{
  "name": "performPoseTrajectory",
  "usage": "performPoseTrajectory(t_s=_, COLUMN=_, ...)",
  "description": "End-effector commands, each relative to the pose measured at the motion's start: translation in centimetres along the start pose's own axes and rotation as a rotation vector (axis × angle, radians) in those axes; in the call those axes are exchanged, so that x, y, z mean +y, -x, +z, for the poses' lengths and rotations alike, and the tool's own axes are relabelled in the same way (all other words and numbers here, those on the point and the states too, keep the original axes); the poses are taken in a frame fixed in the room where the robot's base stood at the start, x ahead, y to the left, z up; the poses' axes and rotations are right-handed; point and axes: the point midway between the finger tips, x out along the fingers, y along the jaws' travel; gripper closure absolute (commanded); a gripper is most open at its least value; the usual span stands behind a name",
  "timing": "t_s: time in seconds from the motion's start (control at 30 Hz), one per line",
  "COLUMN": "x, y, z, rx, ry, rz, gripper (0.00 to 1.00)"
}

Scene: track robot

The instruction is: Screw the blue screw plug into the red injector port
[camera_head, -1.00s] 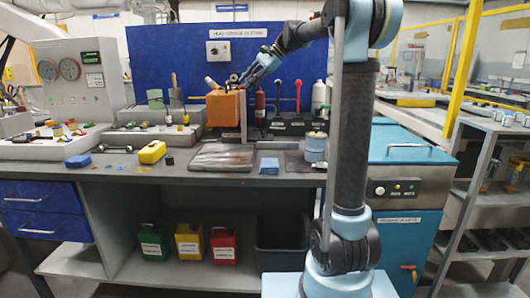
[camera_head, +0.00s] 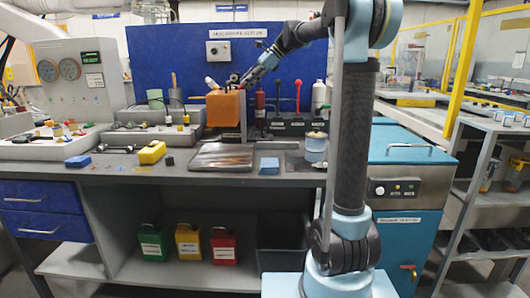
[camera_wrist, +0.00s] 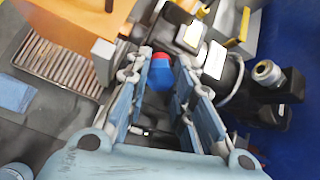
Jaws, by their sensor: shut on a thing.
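The blue screw plug (camera_wrist: 161,74) sits between the two fingers of my gripper (camera_wrist: 158,64) in the wrist view, and the fingers are shut on it. A red part (camera_wrist: 160,56) shows right at the far end of the plug; it looks like the red injector port. I cannot tell how deep the plug sits in it. In the head view my gripper (camera_head: 238,82) is at the back of the bench, just above and right of the orange block, and the plug is too small to make out there.
The orange block (camera_head: 223,109) stands close beside my gripper, and also shows in the wrist view (camera_wrist: 84,22). A dark machine with a round metal fitting (camera_wrist: 266,72) is to the right in the wrist view. A ridged tray (camera_head: 220,157) lies on the bench (camera_head: 120,168) in front.

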Motion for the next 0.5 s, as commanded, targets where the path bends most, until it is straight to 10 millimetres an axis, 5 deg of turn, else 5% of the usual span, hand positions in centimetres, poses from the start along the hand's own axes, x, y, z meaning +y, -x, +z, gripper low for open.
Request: performPoseTrajectory(t_s=0.5, x=0.1, y=-0.09, z=-0.05, rx=0.003, ry=-0.538, rz=0.002, gripper=1.0)
